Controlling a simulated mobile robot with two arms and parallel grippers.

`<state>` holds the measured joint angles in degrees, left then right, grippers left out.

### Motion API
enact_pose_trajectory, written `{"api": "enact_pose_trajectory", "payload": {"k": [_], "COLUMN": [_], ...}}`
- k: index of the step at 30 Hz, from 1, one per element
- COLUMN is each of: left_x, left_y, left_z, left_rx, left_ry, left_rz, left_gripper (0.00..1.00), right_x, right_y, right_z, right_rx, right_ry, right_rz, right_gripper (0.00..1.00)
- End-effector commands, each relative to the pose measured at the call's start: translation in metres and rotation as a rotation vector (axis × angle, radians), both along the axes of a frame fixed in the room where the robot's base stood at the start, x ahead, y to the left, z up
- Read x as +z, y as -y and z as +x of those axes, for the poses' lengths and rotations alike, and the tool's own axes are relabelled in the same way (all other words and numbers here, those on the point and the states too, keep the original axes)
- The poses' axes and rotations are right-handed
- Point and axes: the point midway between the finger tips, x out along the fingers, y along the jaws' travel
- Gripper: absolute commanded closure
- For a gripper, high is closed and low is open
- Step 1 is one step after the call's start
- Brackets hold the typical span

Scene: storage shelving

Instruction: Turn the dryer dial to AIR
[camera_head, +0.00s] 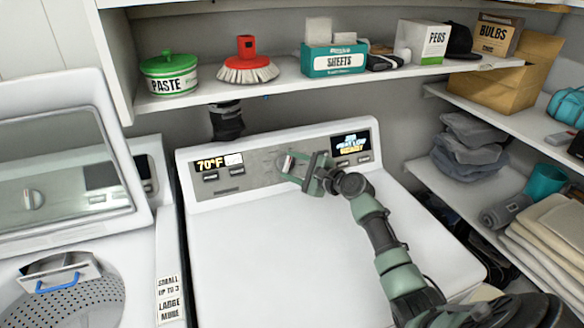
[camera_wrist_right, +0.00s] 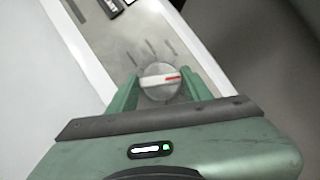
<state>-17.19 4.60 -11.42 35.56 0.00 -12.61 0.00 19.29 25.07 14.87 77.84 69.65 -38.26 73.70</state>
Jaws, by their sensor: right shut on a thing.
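The dryer (camera_head: 290,250) is the white machine in the middle of the head view, with a grey control panel (camera_head: 240,180) at its back. The dryer dial (camera_wrist_right: 158,82) is a round silver knob with a pale bar and a red mark, seen in the right wrist view. In the head view the dial (camera_head: 284,162) is partly hidden by my right gripper. My right gripper (camera_head: 300,166) reaches the panel, and its green fingers (camera_wrist_right: 157,92) are shut on the dial, one on each side. Labels around the dial are too small to read. My left gripper is not in view.
A washer (camera_head: 75,140) with a raised lid stands at the left. A shelf (camera_head: 280,85) above the panel holds a paste tin (camera_head: 169,75), a brush (camera_head: 247,62) and boxes. Side shelves (camera_head: 480,185) at the right hold folded cloths. The dryer top is clear.

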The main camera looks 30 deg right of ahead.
Motion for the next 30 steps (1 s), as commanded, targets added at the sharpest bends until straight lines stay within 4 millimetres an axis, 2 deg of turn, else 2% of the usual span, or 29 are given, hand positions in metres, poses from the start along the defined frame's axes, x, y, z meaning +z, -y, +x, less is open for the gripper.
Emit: {"api": "enact_pose_trajectory", "payload": {"k": [8,21,22,24,30], "left_x": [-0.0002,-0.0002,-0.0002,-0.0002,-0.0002], "left_y": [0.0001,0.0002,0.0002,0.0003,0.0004], "left_z": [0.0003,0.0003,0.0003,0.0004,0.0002], "left_rx": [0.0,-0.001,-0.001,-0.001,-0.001], "left_ry": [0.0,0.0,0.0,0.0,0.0], "left_rz": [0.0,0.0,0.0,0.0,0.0], "left_gripper": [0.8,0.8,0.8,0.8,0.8], "right_x": [-0.0001,-0.0002,-0.0002,-0.0002,0.0], "right_y": [0.0001,0.0,0.0,0.0,0.0], "right_z": [0.0002,0.0002,0.0002,0.0002,0.0002], "right_rx": [0.03,0.034,0.034,0.034,0.034], "right_ry": [-0.016,-0.018,-0.018,-0.018,-0.017], "right_rz": [-0.062,-0.07,-0.07,-0.07,-0.069], "right_gripper": [0.91,0.91,0.48,0.29,0.29]}}
